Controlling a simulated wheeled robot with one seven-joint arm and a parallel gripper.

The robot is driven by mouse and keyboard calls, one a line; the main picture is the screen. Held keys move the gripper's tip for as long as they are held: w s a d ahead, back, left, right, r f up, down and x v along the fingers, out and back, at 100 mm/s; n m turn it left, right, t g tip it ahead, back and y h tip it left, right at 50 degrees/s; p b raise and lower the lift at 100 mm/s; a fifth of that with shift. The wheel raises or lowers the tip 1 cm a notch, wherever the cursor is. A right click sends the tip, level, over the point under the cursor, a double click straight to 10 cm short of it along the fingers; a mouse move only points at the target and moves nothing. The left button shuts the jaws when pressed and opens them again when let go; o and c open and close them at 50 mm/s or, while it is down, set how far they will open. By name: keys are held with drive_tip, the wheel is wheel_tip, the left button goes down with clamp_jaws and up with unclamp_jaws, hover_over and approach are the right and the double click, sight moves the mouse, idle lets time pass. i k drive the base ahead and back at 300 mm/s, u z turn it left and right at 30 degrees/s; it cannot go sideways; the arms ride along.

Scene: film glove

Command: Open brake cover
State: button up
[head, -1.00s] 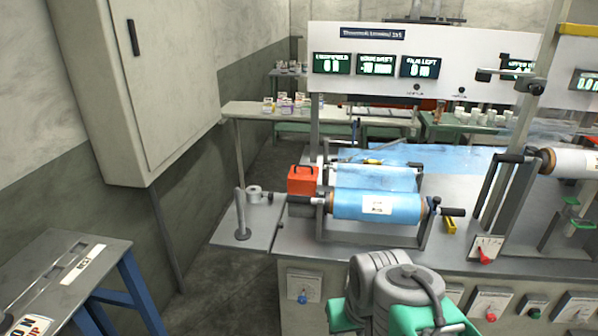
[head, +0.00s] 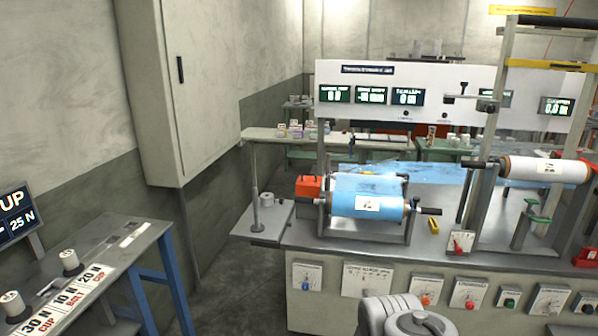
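An orange-red box-like cover (head: 308,187), which looks like the brake cover, sits at the left end of the blue film roll (head: 366,206) on the bench. It appears closed, and the roll's frame hides part of it. Its handle is hard to make out at this size. My gripper is not in view. Only grey rounded links of my arm show at the bottom edge, in front of the bench and well apart from the cover.
A side plate (head: 268,224) with a post and a small spool juts left of the bench (head: 330,262). A labelled table (head: 118,252) stands at lower left, and a wall cabinet (head: 186,90) hangs above. Bare floor (head: 232,290) lies between table and bench.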

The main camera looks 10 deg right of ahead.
sight(308, 185)
drive_tip(key=u, duration=0.4)
drive_tip(key=i, duration=1)
drive_tip(key=u, duration=0.75)
drive_tip(key=i, duration=1.2)
drive_tip(key=z, duration=1.4)
drive_tip(key=i, duration=1)
drive_tip(key=z, duration=0.3)
